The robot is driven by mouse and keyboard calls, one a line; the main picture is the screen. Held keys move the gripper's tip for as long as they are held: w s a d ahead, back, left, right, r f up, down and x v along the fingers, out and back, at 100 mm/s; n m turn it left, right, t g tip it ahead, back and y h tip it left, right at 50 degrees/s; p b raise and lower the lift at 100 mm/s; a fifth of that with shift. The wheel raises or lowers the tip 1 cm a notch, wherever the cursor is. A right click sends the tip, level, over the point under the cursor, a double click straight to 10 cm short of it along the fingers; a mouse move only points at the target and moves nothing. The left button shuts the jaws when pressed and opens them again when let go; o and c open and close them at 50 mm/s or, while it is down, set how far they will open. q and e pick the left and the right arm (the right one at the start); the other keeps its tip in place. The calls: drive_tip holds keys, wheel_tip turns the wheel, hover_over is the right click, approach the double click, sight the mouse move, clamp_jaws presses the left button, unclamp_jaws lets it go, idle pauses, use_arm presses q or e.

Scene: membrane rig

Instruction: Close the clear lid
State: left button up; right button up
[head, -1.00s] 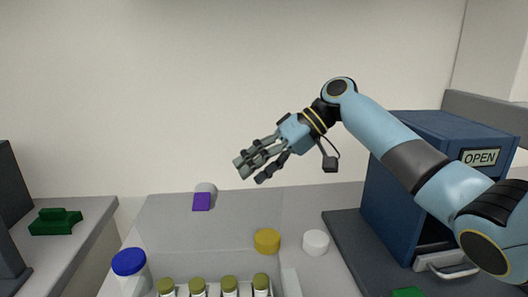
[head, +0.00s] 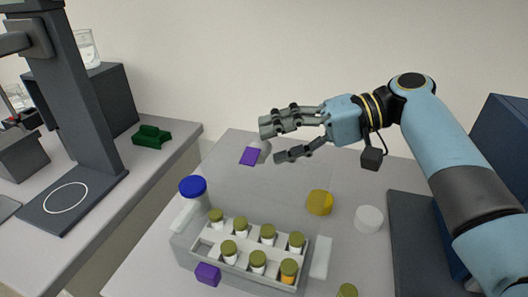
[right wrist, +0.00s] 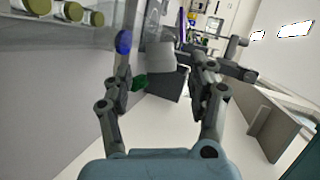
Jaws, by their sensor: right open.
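The clear lid (head: 265,185) is a faint see-through panel that stands open, raised behind a clear box (head: 183,247) in the head view. A purple tab (head: 250,156) sits at its upper edge, with a pale rounded piece (head: 264,147) beside it. A second purple piece (head: 208,274) is on the box front. My right gripper (head: 276,140) is open and empty, its fingers pointing left, close to the purple tab in the picture; I cannot tell if they touch the lid. The open fingers also show in the right wrist view (right wrist: 160,90). My left gripper is not in view.
The box holds a rack with several olive-capped vials (head: 268,234). A yellow cap (head: 320,202) and a white cap (head: 368,219) are at the right. A blue cabinet (head: 502,150) is far right; a green block (head: 151,136) lies left.

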sight(262, 149)
drive_tip(key=shift+b+x, duration=0.45)
drive_tip(key=shift+x, duration=1.25)
drive_tip(key=shift+c, duration=0.2)
drive_tip(key=shift+s+f, duration=0.1)
clamp_jaws()
